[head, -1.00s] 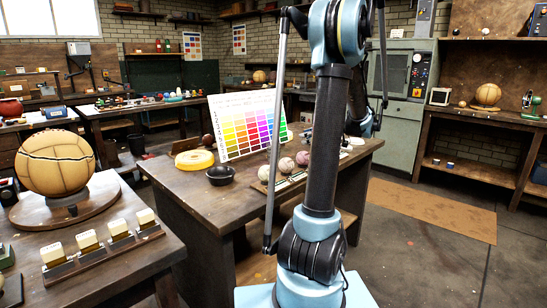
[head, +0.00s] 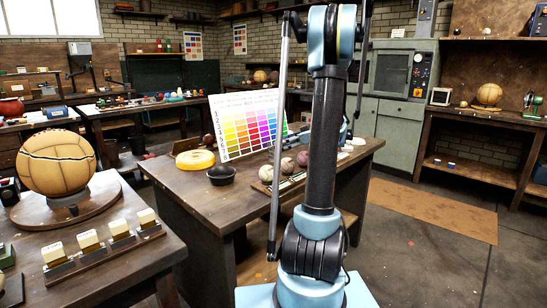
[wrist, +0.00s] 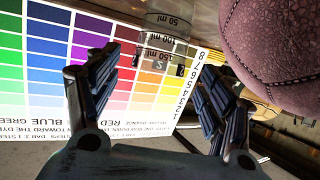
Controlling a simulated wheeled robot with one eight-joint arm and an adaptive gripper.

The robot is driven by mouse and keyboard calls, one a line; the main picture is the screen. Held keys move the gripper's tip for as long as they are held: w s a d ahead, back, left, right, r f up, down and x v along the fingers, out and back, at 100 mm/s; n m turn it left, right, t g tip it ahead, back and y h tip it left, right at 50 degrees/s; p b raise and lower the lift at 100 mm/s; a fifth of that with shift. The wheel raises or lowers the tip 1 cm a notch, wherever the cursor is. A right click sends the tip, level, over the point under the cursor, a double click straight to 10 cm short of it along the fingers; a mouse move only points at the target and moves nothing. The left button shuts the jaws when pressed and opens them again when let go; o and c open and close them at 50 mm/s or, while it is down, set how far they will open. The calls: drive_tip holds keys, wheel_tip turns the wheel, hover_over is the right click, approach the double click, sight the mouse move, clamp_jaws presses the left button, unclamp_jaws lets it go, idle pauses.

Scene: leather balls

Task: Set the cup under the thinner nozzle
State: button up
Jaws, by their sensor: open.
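A clear cup with ml markings (wrist: 168,38) shows at the top middle of the wrist view. It appears upside down in the picture, in front of the colour chart (wrist: 60,60). My gripper (wrist: 160,65) is open, with a finger on either side of the space just below the cup. Nothing is visibly held, and I cannot tell how far beyond the fingertips the cup stands. In the head view my arm hides the gripper and the cup. I cannot make out a nozzle in either view.
A pink leather ball (wrist: 275,50) is close to the right finger. A grey cabinet (head: 403,110) stands behind.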

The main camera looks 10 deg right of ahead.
sight(274, 146)
drive_tip(key=shift+x, duration=2.65)
drive_tip(key=shift+r, duration=0.1)
drive_tip(key=shift+c, duration=0.3)
drive_tip(key=c, duration=1.2)
drive_tip(key=shift+o, duration=0.2)
drive_tip(key=shift+r, duration=0.1)
